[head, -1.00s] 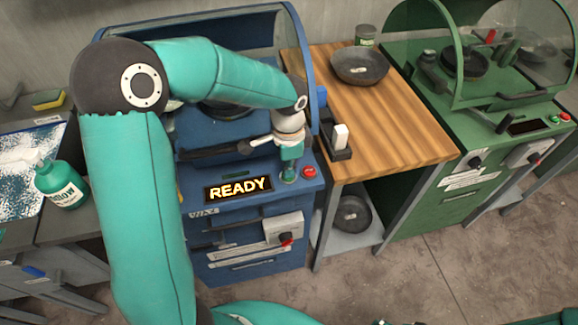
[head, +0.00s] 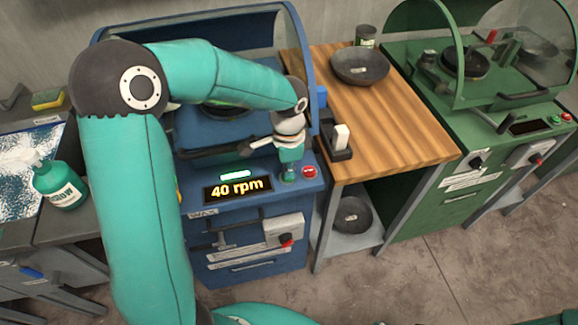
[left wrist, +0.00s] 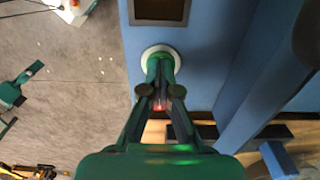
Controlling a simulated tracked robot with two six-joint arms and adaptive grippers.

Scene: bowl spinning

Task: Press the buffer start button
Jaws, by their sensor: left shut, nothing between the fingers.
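A green bar above the display is lit. My left gripper (head: 289,174) is shut and empty, pointing down at the panel right of the display. In the left wrist view its closed fingertips (left wrist: 160,58) are over the start button, whose pale ring (left wrist: 148,53) shows around them. The button's cap is mostly hidden, so I cannot tell how far it is pressed. A green part at the wrist view's left edge may be my right gripper.
The red stop button (head: 309,172) is just right of my left gripper. A wooden table (head: 405,125) with a dark bowl (head: 360,67) stands to the right, then a green machine (head: 440,205). A green bottle (head: 60,186) stands at left.

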